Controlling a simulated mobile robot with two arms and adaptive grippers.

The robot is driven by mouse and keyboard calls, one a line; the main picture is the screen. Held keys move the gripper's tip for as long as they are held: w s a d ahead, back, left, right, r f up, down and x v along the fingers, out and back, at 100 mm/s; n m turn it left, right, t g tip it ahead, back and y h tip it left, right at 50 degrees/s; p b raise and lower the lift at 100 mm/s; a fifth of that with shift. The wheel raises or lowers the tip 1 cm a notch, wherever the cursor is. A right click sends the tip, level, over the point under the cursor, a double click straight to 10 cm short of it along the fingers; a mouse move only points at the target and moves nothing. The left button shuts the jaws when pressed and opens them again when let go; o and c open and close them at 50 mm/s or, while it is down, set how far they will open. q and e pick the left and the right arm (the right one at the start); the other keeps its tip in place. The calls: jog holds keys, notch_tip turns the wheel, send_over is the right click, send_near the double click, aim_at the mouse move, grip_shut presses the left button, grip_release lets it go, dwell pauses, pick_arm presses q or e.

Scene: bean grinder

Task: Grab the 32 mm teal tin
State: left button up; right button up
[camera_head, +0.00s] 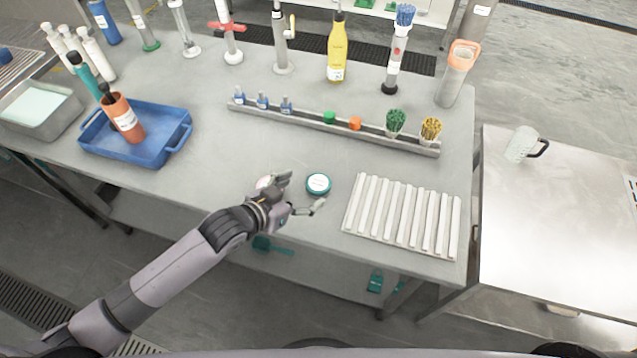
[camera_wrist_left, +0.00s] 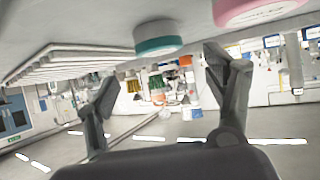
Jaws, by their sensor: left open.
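The teal tin (camera_head: 318,184) is a short round tin with a white lid label and a teal rim. It stands on the grey bench near its front edge. My left gripper (camera_head: 303,193) is open, just left of the tin and apart from it, with its fingers spread toward it. In the left wrist view the teal tin (camera_wrist_left: 158,38) shows upside down between and beyond the open fingers (camera_wrist_left: 160,70). A pink tin (camera_head: 264,182) is partly hidden behind my left gripper; it also shows in the left wrist view (camera_wrist_left: 258,12). My right gripper is not in view.
A white ribbed rack (camera_head: 402,217) lies right of the teal tin. A long grey rail (camera_head: 300,117) with small bottles, caps and brushes runs behind. A blue tray (camera_head: 180,130) with an orange cup (camera_head: 122,118) stands left. The bench between tray and tins is clear.

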aim_at(317, 184)
pick_arm(q)
jog(key=shift+p+x, duration=0.6)
jog(key=shift+x, duration=2.55)
jog(key=shift+a, duration=0.1)
jog(key=shift+s, duration=0.1)
jog(key=c, duration=1.2)
jog(key=shift+c, duration=0.3)
jog(key=shift+r, duration=0.1)
